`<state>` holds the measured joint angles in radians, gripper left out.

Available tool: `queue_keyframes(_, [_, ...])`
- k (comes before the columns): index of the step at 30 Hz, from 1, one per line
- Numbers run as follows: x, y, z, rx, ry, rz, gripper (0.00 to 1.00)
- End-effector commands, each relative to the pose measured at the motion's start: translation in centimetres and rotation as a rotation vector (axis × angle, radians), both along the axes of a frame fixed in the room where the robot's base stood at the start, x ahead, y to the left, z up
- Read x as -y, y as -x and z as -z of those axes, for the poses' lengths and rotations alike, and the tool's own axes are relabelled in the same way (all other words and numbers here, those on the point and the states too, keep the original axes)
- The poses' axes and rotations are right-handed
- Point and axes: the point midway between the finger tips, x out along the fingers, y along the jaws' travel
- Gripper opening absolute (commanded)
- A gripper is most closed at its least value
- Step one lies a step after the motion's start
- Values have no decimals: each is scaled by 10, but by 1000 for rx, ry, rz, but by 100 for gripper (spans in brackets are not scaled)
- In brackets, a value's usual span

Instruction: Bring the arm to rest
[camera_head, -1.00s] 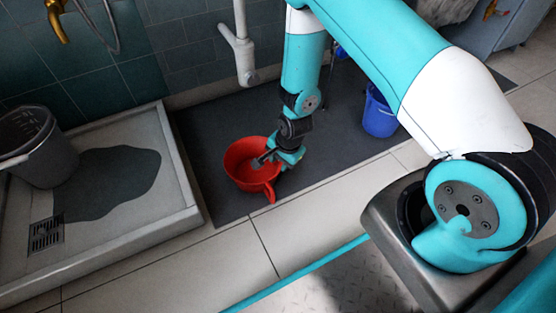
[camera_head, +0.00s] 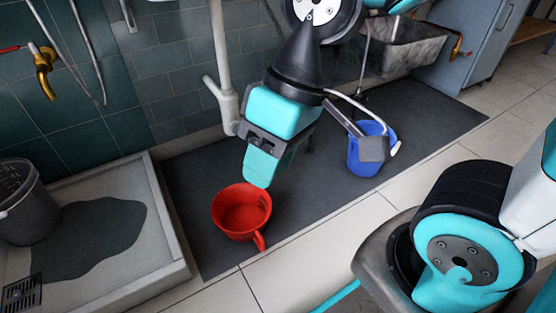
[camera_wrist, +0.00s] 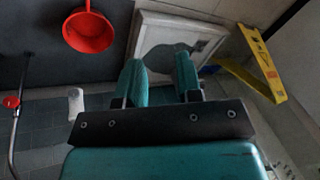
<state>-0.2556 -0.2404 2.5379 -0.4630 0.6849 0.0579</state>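My gripper (camera_wrist: 157,60) is open, with its two teal fingers apart and nothing between them in the wrist view. In the camera_head view its teal body (camera_head: 280,113) hangs above the floor, with a finger pointing down just above and behind the red pot (camera_head: 241,210). The gripper and pot look apart. The red pot stands upright on the dark mat with its handle towards the front. It also shows at the upper left of the wrist view (camera_wrist: 88,32). My upper arm is partly out of the picture.
A shower tray (camera_head: 148,285) with a dark puddle and grey bucket (camera_head: 22,212) is at left. A white pipe (camera_head: 224,65) runs down the wall. A yellow stand (camera_wrist: 262,65) shows in the wrist view.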

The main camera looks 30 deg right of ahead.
Motion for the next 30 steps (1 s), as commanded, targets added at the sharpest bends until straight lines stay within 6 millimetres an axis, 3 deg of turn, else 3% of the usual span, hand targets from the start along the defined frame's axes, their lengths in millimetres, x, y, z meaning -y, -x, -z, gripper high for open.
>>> queue_keyframes(4, [2, 18, -8, 25, 4, -87, 33])
queue_keyframes(13, [2, 19, -9, 27, 4, -93, 33])
queue_keyframes(17, [2, 19, -19, 27, 4, -93, 33])
queue_keyframes(23, [2, 18, -68, 27, 4, -91, 33])
queue_keyframes(30, [2, 18, -158, 28, 3, -91, 33])
